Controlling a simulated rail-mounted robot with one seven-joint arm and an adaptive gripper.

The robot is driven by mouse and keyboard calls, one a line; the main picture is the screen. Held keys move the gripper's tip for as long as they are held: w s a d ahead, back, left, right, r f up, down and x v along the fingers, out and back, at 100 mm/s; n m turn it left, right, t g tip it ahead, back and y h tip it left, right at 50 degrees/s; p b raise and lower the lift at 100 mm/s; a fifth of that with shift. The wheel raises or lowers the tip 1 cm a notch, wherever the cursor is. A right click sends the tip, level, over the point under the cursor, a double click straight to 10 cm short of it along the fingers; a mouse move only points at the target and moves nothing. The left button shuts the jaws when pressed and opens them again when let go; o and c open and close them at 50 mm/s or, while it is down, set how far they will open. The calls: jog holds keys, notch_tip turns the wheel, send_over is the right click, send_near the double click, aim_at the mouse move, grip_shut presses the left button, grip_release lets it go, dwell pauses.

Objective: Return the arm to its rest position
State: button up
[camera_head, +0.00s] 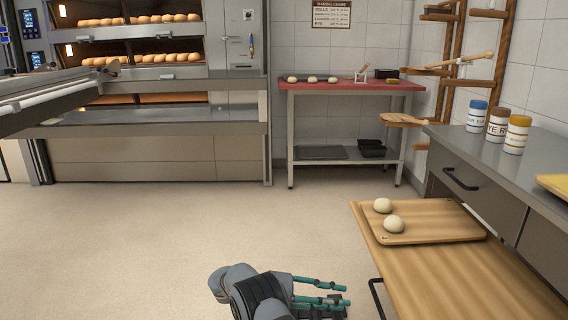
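My gripper (335,293) shows at the bottom middle, above the floor and left of the wooden pull-out surface. Its teal fingers point right and stand apart, with nothing seen between them. My grey arm link runs into it from the left. The lower part of the gripper is cut off by the picture's edge.
Two dough balls (382,205) lie on a wooden board (440,222) on the pull-out surface (450,275) at right. A steel counter (510,180) holds several jars (497,124). A red-topped table (350,86) and the deck oven (140,155) stand behind. The middle floor is clear.

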aim_at(377, 302)
jog(key=x, duration=1.2)
jog(key=shift+s+d, duration=0.1)
jog(key=shift+d, duration=0.2)
